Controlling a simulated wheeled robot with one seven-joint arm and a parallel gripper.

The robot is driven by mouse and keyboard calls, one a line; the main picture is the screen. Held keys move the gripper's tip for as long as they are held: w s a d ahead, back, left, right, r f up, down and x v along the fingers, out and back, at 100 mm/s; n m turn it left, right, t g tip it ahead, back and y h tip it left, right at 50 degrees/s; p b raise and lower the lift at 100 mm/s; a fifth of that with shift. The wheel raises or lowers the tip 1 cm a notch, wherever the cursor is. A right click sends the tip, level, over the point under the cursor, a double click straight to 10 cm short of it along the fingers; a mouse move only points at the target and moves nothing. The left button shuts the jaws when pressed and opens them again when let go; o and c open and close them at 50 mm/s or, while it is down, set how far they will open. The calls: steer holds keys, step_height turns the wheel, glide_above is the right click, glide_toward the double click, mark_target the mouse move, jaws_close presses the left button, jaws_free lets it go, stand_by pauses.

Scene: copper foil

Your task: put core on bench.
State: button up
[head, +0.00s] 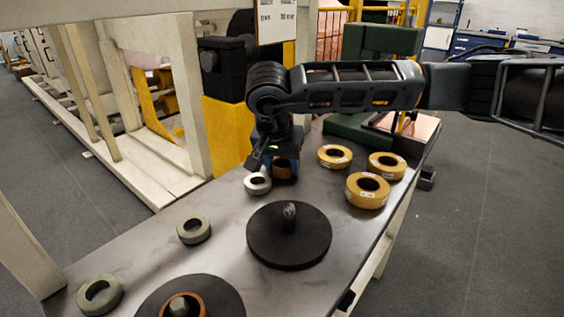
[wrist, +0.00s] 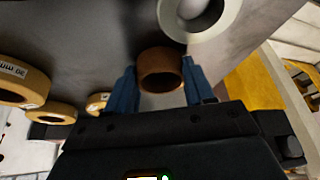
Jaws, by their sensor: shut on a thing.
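The core, a brown ring (wrist: 160,82), sits between the two blue fingers of my gripper (wrist: 162,88) in the wrist view. My gripper is shut on it. In the head view the core (head: 281,172) shows beneath my gripper (head: 277,160), partly hidden by the fingers, at the far part of the dark grey bench (head: 215,262). It is low, at or just above the bench top; I cannot tell whether it touches. A pale grey ring (head: 257,184) lies close beside it, at its left.
Several tan labelled rolls (head: 368,190) lie to the right. A black disc with a central peg (head: 289,236) stands mid-bench. Two grey-green rings (head: 194,230) lie at the left. A nearer disc (head: 222,295) holds a brown ring (head: 196,300) around its peg. Bare bench lies between these.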

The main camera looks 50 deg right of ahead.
steer(key=o, duration=1)
steer(key=v, duration=1.2)
